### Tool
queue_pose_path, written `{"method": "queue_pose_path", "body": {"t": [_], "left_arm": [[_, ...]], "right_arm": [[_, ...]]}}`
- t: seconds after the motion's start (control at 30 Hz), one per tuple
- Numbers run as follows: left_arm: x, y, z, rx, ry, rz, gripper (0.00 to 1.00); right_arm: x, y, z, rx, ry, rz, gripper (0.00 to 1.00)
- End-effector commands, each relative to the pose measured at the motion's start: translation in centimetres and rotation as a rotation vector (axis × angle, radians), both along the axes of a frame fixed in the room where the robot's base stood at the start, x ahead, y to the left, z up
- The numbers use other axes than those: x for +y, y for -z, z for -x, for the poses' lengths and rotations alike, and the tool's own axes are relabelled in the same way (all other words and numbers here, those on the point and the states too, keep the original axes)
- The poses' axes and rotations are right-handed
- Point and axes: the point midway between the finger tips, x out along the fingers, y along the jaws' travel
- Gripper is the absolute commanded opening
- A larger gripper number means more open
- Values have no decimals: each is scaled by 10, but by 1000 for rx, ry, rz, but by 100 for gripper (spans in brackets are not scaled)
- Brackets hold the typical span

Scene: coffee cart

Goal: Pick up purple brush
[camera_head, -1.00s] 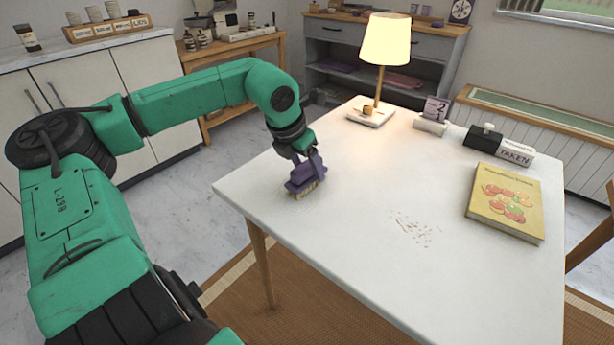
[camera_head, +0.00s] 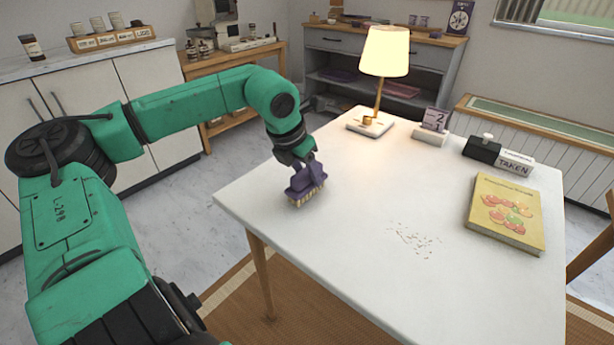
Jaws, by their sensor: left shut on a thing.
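The purple brush (camera_head: 306,184) has pale bristles pointing down and is at the left part of the white table (camera_head: 350,240). My left gripper (camera_head: 304,162) comes down on it from above and is shut on its upper part. The bristles are at or just above the tabletop; I cannot tell whether they touch it. The fingers are partly hidden by the brush and the wrist. My right gripper is not in view.
Crumbs (camera_head: 416,240) lie scattered mid-table. A yellow book (camera_head: 505,213) lies at the right. A lit lamp (camera_head: 384,55), a number 2 card stand (camera_head: 433,125) and a "TAKEN" sign block (camera_head: 514,164) stand along the back. The table's front is clear.

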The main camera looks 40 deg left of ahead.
Motion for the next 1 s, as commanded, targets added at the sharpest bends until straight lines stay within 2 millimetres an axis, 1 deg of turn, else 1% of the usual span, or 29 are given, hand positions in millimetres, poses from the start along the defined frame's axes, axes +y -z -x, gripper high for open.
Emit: {"method": "queue_pose_path", "body": {"t": [0.1,0.17,0.3,0.4,0.5,0.6,0.67,0.93,0.97,1.0], "left_arm": [[1,-31,-1,-4,-1,-6,0],[1,-53,-1,-6,-2,-7,0],[1,-110,-1,-4,-3,-7,0],[0,-145,-1,-4,-2,-6,0],[0,-171,-1,-3,-1,-5,0],[0,-186,-1,-2,0,-3,0],[0,-191,0,-1,0,-2,0],[0,-192,0,-1,1,-1,0],[0,-192,0,-1,1,-1,40],[0,-192,0,-1,1,-1,24]], "right_arm": [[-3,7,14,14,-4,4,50],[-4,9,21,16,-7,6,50],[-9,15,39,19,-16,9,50],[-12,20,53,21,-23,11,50],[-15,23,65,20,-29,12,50],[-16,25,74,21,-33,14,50],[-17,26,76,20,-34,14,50],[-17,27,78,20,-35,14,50],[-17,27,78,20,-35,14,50],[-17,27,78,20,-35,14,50]]}}
